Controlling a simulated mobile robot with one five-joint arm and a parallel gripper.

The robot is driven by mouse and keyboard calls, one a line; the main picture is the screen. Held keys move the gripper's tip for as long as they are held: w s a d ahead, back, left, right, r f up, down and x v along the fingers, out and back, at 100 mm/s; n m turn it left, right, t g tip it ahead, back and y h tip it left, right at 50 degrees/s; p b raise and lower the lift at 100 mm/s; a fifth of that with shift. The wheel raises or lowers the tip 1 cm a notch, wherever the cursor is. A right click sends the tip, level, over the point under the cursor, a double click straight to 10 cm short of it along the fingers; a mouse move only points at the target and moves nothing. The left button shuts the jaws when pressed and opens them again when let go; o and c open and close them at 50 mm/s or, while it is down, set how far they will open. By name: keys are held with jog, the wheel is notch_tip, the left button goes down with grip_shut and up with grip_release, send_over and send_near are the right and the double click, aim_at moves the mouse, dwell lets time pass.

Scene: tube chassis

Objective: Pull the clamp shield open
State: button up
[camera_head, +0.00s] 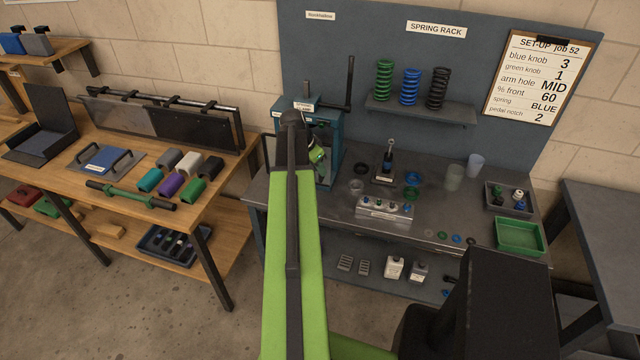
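A teal box-like machine (327,172) with small white labels stands at the left end of the grey workbench. A black upright lever (349,82) rises behind it. My green arm runs up the middle of the view and covers much of the machine's front. A green and dark piece (317,154) at the arm's far end, in front of the machine, seems to be part of my gripper; its fingers cannot be made out. A thin dark-framed panel (268,150) shows left of my arm beside the machine. I cannot tell if this is the clamp shield, or whether anything touches it.
The grey workbench (455,205) holds a small lever stand (385,170), a knob block (384,209), cups, rings and a green tray (518,236). Coloured springs stand on a wall shelf (420,110). A wooden bench (215,185) with coloured blocks is at left.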

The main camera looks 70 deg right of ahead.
jog(key=shift+b+x, duration=0.4)
jog(key=shift+x, duration=0.7)
jog(key=shift+r, duration=0.1)
grip_shut()
dwell(0.4)
